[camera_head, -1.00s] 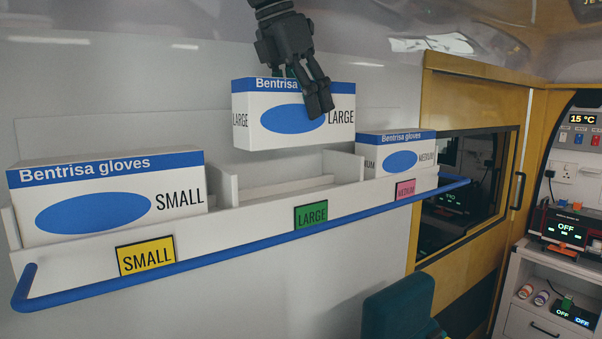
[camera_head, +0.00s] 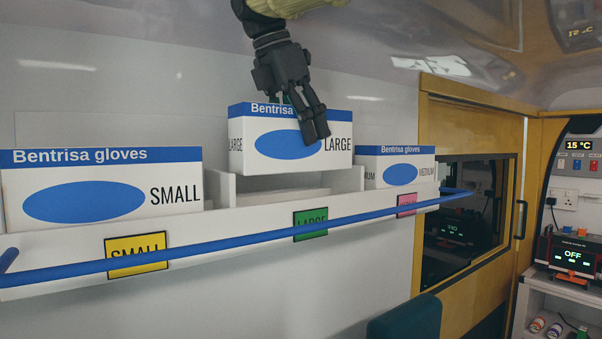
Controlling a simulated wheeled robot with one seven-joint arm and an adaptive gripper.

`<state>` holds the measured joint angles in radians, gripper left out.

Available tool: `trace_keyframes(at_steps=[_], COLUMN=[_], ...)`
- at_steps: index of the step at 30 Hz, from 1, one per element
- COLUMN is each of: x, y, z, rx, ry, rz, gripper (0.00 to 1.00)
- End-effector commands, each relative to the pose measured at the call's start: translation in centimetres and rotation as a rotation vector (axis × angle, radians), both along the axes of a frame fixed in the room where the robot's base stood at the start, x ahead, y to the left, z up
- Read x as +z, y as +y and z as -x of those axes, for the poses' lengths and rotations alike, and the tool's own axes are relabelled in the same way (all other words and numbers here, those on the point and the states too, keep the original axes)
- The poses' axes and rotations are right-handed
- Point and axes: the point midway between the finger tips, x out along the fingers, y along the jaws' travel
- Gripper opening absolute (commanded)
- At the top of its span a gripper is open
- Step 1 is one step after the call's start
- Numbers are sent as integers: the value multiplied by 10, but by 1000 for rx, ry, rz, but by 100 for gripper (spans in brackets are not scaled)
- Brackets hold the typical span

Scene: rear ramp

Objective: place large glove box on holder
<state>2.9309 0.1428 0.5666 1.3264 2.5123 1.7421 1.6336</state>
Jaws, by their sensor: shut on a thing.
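The large glove box (camera_head: 262,143) is white with a blue top band and blue oval, marked LARGE. My gripper (camera_head: 312,125) comes from above and is shut on it, its fingers over the right part of the box's front. The box hangs upright at the middle compartment of the white wall holder (camera_head: 240,219), above the green LARGE label (camera_head: 310,223). Its lower edge appears slightly above or level with the compartment's back ledge; I cannot tell if it touches. The far side of my gripper is hidden behind the box.
The SMALL glove box (camera_head: 100,192) sits in the left compartment, the MEDIUM box (camera_head: 398,168) in the right one. A blue rail (camera_head: 230,240) runs along the holder's front. A yellow-framed door (camera_head: 468,90) is at the right, a dark teal seat (camera_head: 405,322) below.

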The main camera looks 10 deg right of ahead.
Motion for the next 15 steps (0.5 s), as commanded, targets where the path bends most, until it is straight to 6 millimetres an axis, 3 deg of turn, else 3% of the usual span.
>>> trace_keyframes(at_steps=[15], x=[-50], y=[-1], z=[0], rx=[0], ry=[1], rz=[-1], gripper=[14])
